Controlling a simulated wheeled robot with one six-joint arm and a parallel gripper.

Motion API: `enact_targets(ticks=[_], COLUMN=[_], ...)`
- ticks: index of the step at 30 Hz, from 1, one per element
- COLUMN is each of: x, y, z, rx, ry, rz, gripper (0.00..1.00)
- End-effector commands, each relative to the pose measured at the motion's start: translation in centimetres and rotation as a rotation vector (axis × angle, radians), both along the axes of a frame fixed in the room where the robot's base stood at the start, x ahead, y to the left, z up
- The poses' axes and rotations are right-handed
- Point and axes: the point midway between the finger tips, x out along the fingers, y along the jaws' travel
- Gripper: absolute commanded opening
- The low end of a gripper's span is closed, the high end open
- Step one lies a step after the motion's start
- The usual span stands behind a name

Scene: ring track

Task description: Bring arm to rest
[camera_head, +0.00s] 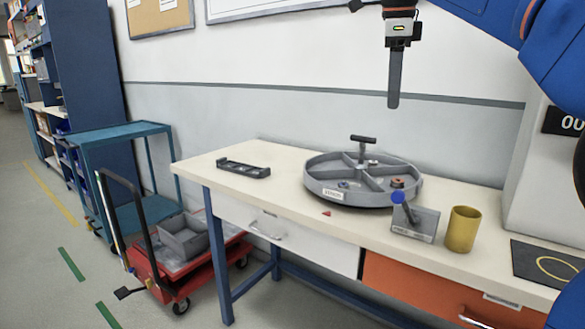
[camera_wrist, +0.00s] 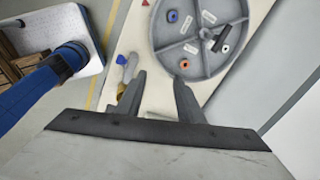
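My gripper (camera_head: 394,98) hangs pointing down, high above the back of the workbench. In the head view its fingers are seen edge-on. In the wrist view my gripper (camera_wrist: 159,78) shows two dark fingers spread apart with nothing between them. Below is a round grey tray (camera_head: 360,202), split into compartments, with a dark T-shaped handle (camera_head: 363,139) at its centre. The tray also shows in the wrist view (camera_wrist: 160,40). It holds a blue ring (camera_wrist: 172,16), an orange ring (camera_wrist: 183,64) and a whitish ring (camera_wrist: 225,48) in separate compartments.
On the workbench (camera_head: 290,225) stand a dark rack (camera_head: 243,169), a grey stand (camera_head: 415,222) with a blue ball, a yellow cup (camera_head: 462,229) and a dark mat (camera_head: 545,264). A red cart (camera_head: 185,275) and blue shelf table (camera_head: 120,135) stand left. The floor further left is clear.

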Motion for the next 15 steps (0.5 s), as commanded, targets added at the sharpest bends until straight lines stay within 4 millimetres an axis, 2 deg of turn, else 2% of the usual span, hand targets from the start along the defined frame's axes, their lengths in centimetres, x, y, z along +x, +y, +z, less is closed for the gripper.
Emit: enact_targets(ticks=[5, 8, 15], x=[-2.3, -4.1, -9.1], y=[-1.3, -2.2, -4.0], z=[-2.5, -4.8, -11.7], rx=[-0.027, -0.051, -0.124], ry=[-0.002, -0.005, -0.020], rz=[0.183, 0.331, 0.709], gripper=[0.34, 0.34, 0.34])
